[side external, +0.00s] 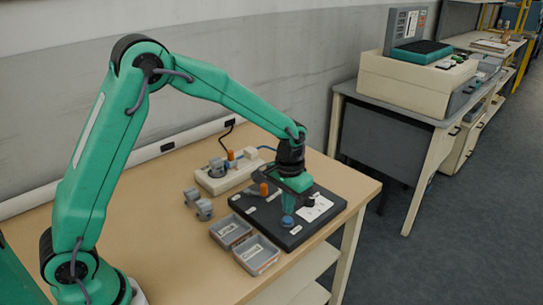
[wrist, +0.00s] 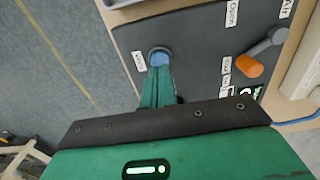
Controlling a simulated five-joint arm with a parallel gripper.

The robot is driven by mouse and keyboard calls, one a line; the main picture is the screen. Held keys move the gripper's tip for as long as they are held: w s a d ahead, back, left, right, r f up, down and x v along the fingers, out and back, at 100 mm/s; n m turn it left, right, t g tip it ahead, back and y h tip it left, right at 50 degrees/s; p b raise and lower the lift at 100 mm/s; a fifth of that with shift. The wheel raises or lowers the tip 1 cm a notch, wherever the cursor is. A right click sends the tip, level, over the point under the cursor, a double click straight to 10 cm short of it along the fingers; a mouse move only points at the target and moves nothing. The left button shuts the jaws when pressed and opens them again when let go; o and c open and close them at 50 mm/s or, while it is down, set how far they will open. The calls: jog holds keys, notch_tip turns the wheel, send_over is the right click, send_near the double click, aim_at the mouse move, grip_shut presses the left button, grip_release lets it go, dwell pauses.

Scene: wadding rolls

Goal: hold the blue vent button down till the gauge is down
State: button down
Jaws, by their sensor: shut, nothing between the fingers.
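The blue vent button (wrist: 159,54) sits in a round grey collar on the dark panel (wrist: 195,35), beside a label reading "Vent". It also shows in the side view (side external: 287,221), right below my fingertips. My gripper (wrist: 162,70) is shut and empty, pointing down at the button; it also shows in the side view (side external: 288,211). The fingertips cover the button's near edge. I cannot tell whether they press it or how far down it is.
An orange-handled lever (wrist: 250,66) is on the panel, with several white labels. Two grey trays (side external: 231,231) (side external: 259,255) stand at the panel's left. Grey fittings (side external: 198,204) and a pale block (side external: 229,174) are behind. The table's right edge is close to the panel.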

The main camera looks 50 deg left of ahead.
aim_at(285, 219)
jog(key=shift+r, duration=2.05)
jog(key=s+a+r+t, duration=0.3)
jog(key=s+a+r, duration=0.1)
jog(key=s+r, duration=0.65)
jog(key=s+a+r+t, duration=0.1)
jog(key=s, duration=0.5)
jog(key=s+a+r+t, duration=0.1)
jog(key=s+r, duration=0.1)
jog(key=s, duration=0.5)
jog(key=shift+s+a+t, duration=0.25)
jog(key=shift+s+t, duration=0.05)
